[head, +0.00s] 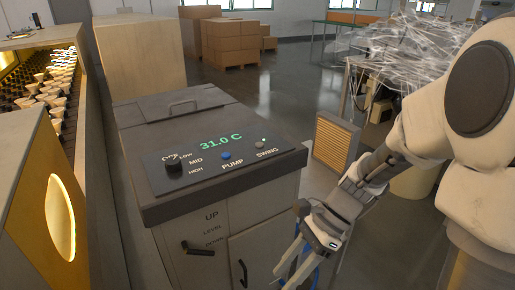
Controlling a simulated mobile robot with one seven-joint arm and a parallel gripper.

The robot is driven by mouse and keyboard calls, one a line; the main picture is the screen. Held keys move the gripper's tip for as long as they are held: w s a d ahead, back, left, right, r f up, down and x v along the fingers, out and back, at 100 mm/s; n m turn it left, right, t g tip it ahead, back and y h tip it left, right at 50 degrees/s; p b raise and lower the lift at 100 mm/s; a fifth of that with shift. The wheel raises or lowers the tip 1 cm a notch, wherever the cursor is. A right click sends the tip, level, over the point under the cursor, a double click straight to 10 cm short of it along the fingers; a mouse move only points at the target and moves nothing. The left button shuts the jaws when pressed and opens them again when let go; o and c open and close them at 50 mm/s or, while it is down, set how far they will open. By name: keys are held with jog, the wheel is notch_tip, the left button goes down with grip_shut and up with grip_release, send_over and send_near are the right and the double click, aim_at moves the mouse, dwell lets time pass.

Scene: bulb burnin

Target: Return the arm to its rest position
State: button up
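My gripper (296,262) is at the lower middle of the head view, at the end of my arm, which comes in from the right. It points down in front of the right part of the grey machine (227,245). Its fingers are partly cut off by the bottom edge, and a blue part shows beside them. I cannot tell whether they are apart or closed. I see no object held in the visible part.
The machine's top panel (225,150) reads 31.0 C and has a black knob (174,165) and a blue button (226,155). A lever (198,250) is on its front. A rack of bulbs (50,90) stands left. Cardboard boxes (235,42) and open floor lie behind.

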jog(key=s+d+r+n+t+h+p, duration=0.1)
jog(key=s+d+r+n+t+h, duration=0.1)
jog(key=r+n, duration=0.6)
jog(key=s+d+r+n+t+h+p, duration=0.1)
jog(key=s+d+r+n+t+h, duration=0.1)
jog(key=d+r+n+t+h, duration=0.3)
notch_tip(320, 180, up, 4)
jog(key=d+n+t, duration=0.1)
jog(key=n+t, duration=0.1)
jog(key=n, duration=0.1)
jog(key=shift+s+t+p, duration=0.3)
jog(key=shift+s, duration=0.05)
dwell(0.4)
